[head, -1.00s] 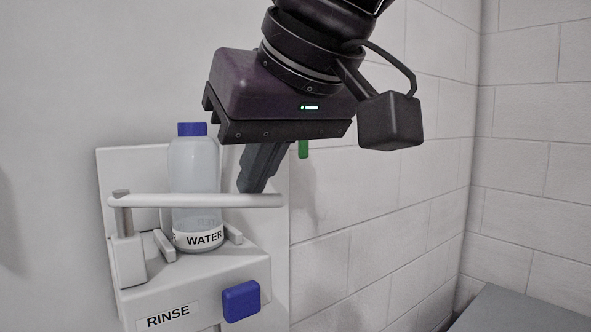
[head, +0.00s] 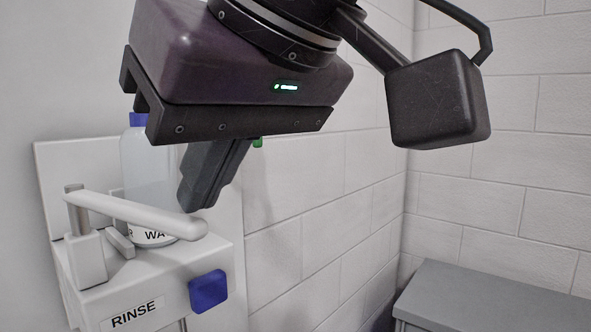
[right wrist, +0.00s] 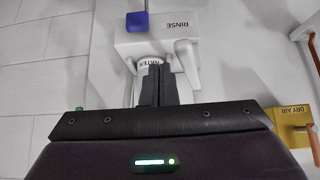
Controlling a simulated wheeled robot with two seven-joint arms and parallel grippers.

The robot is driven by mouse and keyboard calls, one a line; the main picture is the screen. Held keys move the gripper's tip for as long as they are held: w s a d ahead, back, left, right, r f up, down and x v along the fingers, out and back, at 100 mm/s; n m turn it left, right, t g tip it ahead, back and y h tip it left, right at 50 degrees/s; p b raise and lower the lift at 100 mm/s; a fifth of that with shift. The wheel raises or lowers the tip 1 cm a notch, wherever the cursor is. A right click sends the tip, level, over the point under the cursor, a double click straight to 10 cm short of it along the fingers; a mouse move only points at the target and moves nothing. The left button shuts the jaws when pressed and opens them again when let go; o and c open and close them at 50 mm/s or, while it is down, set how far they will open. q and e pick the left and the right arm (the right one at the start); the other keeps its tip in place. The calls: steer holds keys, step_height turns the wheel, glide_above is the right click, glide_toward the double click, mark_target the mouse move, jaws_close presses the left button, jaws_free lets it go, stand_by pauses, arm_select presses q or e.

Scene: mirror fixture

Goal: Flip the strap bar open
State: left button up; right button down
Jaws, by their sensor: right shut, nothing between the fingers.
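The white strap bar (head: 145,212) is hinged on a post at the left of the white rinse fixture (head: 75,295). It points outward toward the viewer, its rounded free end clear of the fixture's front. It also shows in the right wrist view (right wrist: 188,64), to the right of the fingers. The blue-capped water bottle (head: 148,170) stands upright behind the bar, partly hidden by my gripper. My left gripper is not in view.
A blue block (head: 208,291) is on the fixture's front, beside the RINSE label (head: 135,316). A grey cabinet (head: 490,290) stands at the lower right. A yellow DRY AIR unit (right wrist: 290,118) shows in the right wrist view. Space right of the fixture is clear.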

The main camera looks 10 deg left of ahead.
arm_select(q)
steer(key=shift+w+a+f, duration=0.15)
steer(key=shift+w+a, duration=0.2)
arm_select(e)
steer(key=shift+s+d, duration=0.45)
steer(key=shift+d, duration=0.2)
steer(key=shift+w, duration=0.1)
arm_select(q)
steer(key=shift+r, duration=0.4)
arm_select(e)
steer(key=v, duration=0.8)
steer(key=shift+a, duration=0.1)
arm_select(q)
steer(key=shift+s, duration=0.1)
